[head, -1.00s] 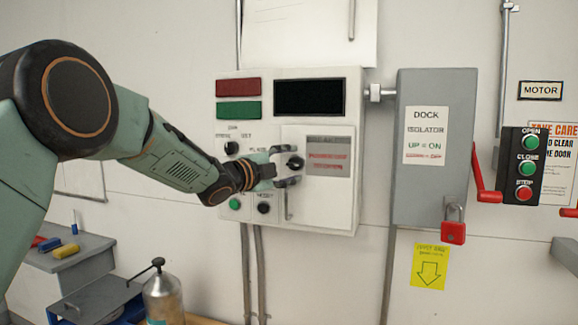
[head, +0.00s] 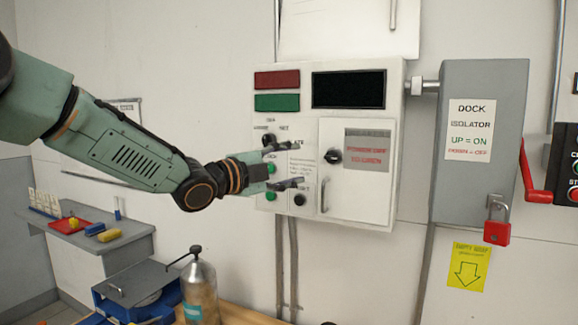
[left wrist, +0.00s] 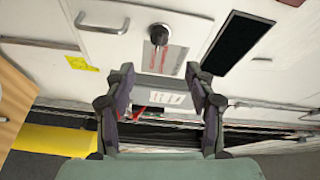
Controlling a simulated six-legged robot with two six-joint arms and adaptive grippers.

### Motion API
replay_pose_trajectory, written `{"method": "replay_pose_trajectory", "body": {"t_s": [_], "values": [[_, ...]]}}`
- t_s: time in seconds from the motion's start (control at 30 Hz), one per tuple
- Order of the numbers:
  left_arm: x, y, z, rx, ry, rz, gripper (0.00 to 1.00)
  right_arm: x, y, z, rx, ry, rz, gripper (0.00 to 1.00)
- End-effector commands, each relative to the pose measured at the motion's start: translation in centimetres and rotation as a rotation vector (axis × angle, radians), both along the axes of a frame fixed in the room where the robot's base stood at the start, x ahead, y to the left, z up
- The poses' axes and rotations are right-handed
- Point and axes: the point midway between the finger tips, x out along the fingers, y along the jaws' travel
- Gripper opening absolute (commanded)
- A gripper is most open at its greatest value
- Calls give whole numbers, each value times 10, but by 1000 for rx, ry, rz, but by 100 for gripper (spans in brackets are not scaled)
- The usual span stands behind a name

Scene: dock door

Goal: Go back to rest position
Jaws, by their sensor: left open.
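My left gripper (head: 290,166) is open and empty in front of the white control box (head: 375,218), left of its small door. The gripper covers part of the box's left-side knobs and buttons. A black rotary knob (head: 334,157) sits on the door, to the right of the fingers and apart from them. In the left wrist view, the open fingers (left wrist: 161,95) point toward the box, and the knob (left wrist: 159,34) shows beyond them with nothing between the fingertips. My right gripper is not in view.
The grey dock isolator box (head: 478,185) stands to the right, with a red handle (head: 534,175) and a red padlock (head: 497,233). A metal canister (head: 200,290) stands below my arm. A grey bench (head: 120,236) with small coloured items is at left.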

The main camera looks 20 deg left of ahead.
Motion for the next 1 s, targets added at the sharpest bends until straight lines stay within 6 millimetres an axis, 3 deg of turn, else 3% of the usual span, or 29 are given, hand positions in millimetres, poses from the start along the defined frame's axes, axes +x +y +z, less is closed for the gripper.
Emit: {"method": "replay_pose_trajectory", "body": {"t_s": [0.57, 0.67, 0.77, 0.83, 0.9, 1.0], "values": [[-3, 1, 0, -4, 3, 0, 55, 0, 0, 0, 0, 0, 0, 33], [-2, 1, 0, -63, 27, 0, 55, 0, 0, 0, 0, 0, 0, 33], [-3, 4, -6, -273, 115, 32, 55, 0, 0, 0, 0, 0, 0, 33], [-9, -2, -28, -488, 232, 70, 55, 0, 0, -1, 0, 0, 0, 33], [-15, -11, -82, -664, 376, 128, 55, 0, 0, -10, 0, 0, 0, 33], [-26, -19, -148, -823, 529, 211, 55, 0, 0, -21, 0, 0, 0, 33]]}}
